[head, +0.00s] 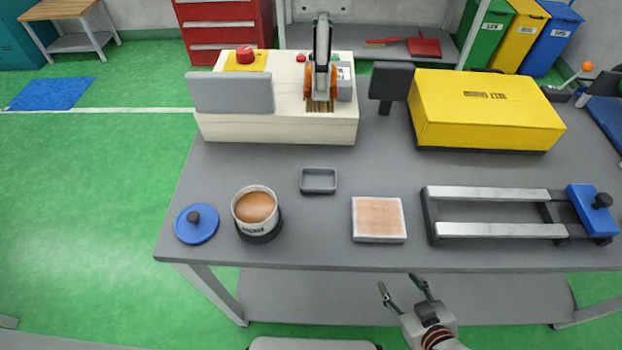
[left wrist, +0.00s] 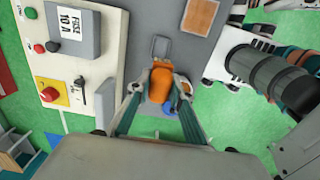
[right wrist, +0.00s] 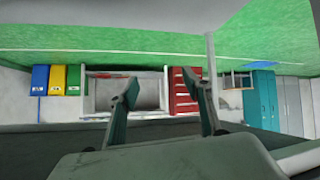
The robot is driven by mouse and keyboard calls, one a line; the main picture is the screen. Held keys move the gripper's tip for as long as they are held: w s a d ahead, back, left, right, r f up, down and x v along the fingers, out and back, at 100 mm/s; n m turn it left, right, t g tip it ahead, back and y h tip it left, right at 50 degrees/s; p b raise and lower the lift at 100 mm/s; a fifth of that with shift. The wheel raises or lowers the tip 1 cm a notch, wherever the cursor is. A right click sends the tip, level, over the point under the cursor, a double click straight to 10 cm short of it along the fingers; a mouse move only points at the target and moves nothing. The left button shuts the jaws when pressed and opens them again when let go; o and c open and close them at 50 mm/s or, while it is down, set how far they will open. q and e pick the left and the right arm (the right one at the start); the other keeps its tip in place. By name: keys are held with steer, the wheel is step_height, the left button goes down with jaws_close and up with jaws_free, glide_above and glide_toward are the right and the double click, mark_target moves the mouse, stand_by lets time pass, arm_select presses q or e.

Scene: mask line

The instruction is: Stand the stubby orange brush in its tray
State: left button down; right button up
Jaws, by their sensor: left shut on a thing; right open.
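The stubby orange brush (head: 309,83) is held in my left gripper (head: 321,88), bristles down, one finger covering its middle. In the left wrist view both fingers close on its orange handle (left wrist: 161,84). The small grey tray (head: 318,191) stands empty on the grey table; it also shows just beyond the brush in the left wrist view (left wrist: 160,47). The brush is in the air, apart from the tray; its exact height is hard to tell. My right gripper (head: 404,284) is open and empty off the table's front edge; its spread fingers fill the right wrist view (right wrist: 166,105).
A cream machine (head: 280,128) stands behind the tray, with a yellow case (head: 490,108) to its right. A mug (head: 256,208) and a blue lid (head: 197,223) are front left. A copper-coloured board (head: 379,218) and a rail fixture (head: 495,230) are right. Bare table surrounds the tray.

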arm_select(q)
steer(key=shift+f, duration=0.1)
step_height(320, 180, down, 19)
steer(key=shift+s+f+b, duration=0.1)
steer(key=shift+b, duration=0.95)
steer(key=shift+f, duration=0.3)
steer(key=shift+f, duration=0.1)
steer(key=shift+f, duration=0.25)
steer(key=c, duration=1.8)
jaws_free()
